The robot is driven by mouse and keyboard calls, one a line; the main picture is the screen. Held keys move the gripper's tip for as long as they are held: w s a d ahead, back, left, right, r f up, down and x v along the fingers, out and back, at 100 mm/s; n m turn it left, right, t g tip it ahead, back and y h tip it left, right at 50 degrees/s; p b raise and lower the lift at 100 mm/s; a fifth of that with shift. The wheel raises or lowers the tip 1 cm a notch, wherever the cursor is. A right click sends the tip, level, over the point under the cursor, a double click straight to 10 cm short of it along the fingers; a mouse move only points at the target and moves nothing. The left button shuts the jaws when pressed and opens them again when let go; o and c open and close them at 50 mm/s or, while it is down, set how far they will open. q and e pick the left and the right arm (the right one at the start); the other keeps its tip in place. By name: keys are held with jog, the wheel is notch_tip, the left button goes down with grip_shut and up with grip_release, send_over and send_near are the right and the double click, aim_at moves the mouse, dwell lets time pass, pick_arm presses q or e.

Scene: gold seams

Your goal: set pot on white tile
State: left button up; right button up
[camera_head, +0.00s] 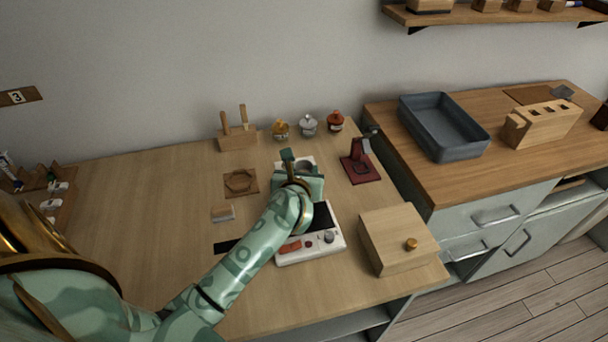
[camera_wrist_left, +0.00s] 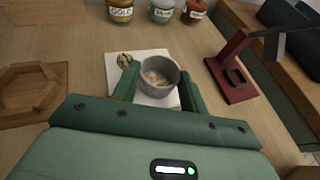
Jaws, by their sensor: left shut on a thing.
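The small grey round pot (camera_wrist_left: 158,76) is between the fingers of my left gripper (camera_wrist_left: 158,88) in the left wrist view. It is open at the top with something pale and brownish inside. My left gripper (camera_head: 303,169) is shut on it. In the head view the pot (camera_head: 305,166) is partly hidden by the gripper. The white tile (camera_wrist_left: 116,66) lies under and behind the pot, partly covered by it and the fingers. I cannot tell whether the pot's base touches the tile. My right gripper is not in view.
Several lidded jars (camera_head: 308,125) stand behind. A dark red stand (camera_head: 361,167) is on the right, a wooden hexagon frame (camera_head: 240,181) on the left. A white device (camera_head: 310,248) and wooden box (camera_head: 398,238) are nearer.

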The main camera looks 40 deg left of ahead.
pick_arm(q)
jog(key=shift+f, duration=0.2)
jog(key=o, duration=1)
jog(key=shift+c, duration=0.2)
jog(key=shift+r, duration=0.2)
jog(key=p+v, duration=0.3)
jog(key=v, duration=0.9)
jog(key=shift+d+f+p, duration=0.1)
jog(key=shift+p, duration=0.25)
